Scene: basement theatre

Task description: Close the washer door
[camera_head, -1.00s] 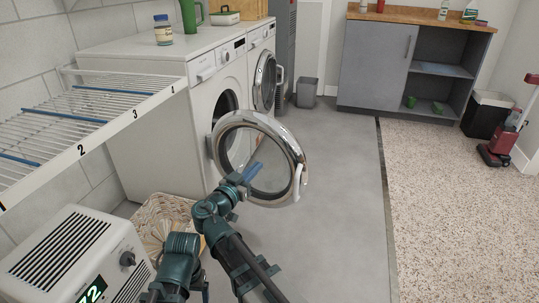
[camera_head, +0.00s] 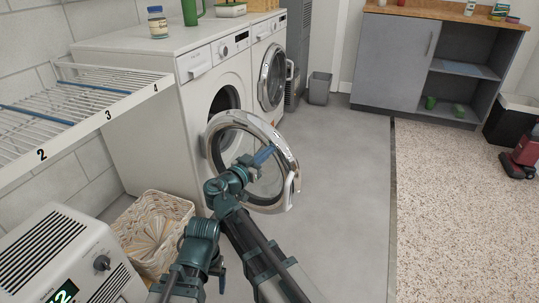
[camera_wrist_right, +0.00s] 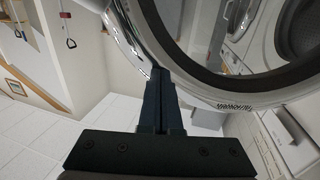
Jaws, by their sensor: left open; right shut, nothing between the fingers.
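The front washer (camera_head: 180,125) has its round door (camera_head: 282,140) standing wide open, away from the dark drum opening. The door has a chrome ring, clear glass and a pale handle (camera_head: 291,191) on its right side. My right gripper (camera_head: 264,155) is shut and empty, its blue fingers in front of the door glass. In the right wrist view the closed fingers (camera_wrist_right: 158,98) point at the door's chrome ring (camera_wrist_right: 135,48), very close to it; contact is unclear. My left gripper (camera_head: 222,283) is low, left of the right arm, open and partly hidden.
A second machine (camera_head: 270,70) with a round door stands behind. A wire rack (camera_head: 80,100) is at left. A wicker basket (camera_head: 153,228) and a white appliance (camera_head: 62,262) are below it. Grey floor (camera_head: 345,190) right of the door is clear.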

